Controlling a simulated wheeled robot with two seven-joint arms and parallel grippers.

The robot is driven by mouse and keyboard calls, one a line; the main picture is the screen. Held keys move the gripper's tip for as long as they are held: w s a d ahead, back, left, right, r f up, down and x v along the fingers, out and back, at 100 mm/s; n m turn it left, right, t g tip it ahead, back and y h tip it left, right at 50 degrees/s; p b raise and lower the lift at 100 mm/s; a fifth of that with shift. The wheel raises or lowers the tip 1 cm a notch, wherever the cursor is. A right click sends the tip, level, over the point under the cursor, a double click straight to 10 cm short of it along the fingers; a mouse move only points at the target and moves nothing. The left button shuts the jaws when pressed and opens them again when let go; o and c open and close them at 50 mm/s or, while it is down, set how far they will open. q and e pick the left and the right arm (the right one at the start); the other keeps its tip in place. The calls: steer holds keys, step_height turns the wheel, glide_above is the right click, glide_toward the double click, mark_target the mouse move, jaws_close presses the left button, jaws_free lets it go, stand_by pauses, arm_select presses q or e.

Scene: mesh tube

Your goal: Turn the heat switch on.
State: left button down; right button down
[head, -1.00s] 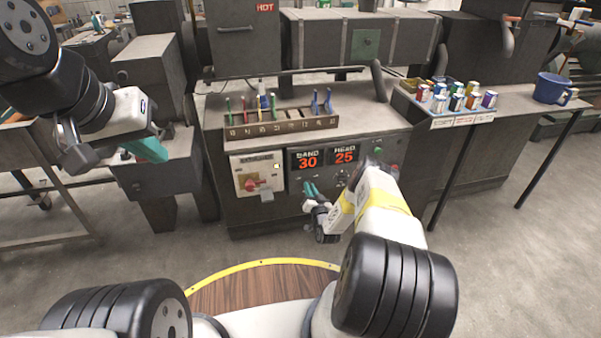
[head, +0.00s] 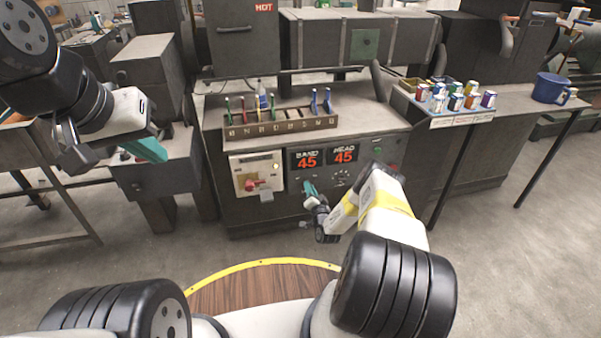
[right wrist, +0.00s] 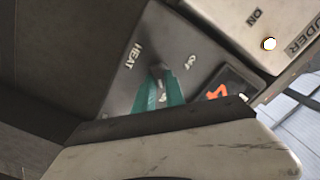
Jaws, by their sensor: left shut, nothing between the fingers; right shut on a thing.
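The heat switch (right wrist: 157,72) is a small grey part on the dark panel in the right wrist view, between the words HEAT and OFF. My right gripper (right wrist: 158,92) has its teal fingers shut on it and hides much of it; I cannot tell its setting. In the head view my right gripper (head: 310,190) is at the panel front, below the BAND display (head: 307,160), which reads 45. The HEAD display (head: 344,154) also reads 45. My left gripper (head: 146,150) is shut and empty, in the air at the left.
A cream panel with a red switch (head: 252,184) and a lit round lamp (head: 276,166) is left of the displays. Above stands a rack (head: 290,126) with several coloured-handled tools. At the right are several small cans (head: 456,102) and a blue mug (head: 551,87).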

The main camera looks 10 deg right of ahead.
steer(key=c, duration=1.4)
jaws_free()
steer(key=s, duration=0.7)
steer(key=shift+s+d, duration=0.2)
steer(key=shift+s, duration=0.2)
